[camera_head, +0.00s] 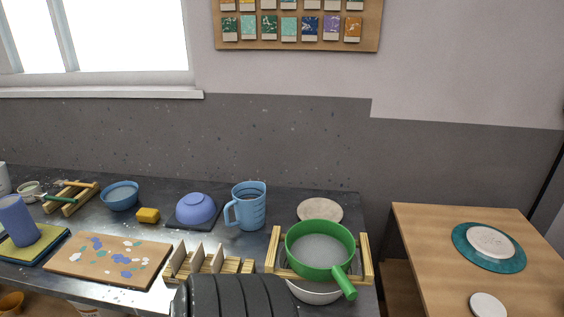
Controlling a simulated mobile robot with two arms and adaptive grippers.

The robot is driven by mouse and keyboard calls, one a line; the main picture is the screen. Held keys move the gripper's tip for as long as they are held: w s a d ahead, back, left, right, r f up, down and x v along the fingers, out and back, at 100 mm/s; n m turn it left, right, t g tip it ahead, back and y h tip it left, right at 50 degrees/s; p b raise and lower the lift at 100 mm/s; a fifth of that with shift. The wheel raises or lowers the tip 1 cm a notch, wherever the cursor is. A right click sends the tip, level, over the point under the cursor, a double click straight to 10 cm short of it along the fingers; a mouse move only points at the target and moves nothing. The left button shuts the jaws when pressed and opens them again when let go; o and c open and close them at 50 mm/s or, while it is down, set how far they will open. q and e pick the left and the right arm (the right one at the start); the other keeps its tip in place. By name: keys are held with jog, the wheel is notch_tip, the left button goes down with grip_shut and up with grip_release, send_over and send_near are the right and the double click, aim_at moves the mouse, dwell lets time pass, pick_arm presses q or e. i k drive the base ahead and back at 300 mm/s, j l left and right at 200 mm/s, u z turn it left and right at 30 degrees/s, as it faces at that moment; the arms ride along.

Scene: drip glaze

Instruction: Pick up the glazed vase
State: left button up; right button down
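A blue-violet cylinder (16,221), possibly the glazed vase, stands on a yellow-green pad (38,243) at the left end of the dark counter. It leans slightly in the picture, and I cannot make out any glaze drips on it. No other vase shape is clear to me. Neither of my grippers is in view.
The counter (150,215) holds a spotted board (108,262), a yellow sponge (148,215), two blue bowls (120,195), a blue jug (248,207) and a green sieve (320,250) on wooden bars. A wooden table (430,235) with a teal plate (488,247) stands right.

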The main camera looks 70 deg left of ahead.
aim_at(15, 217)
jog(key=u, duration=4.1)
jog(key=i+j+z, duration=0.2)
jog(key=j, duration=0.35)
jog(key=i, duration=0.1)
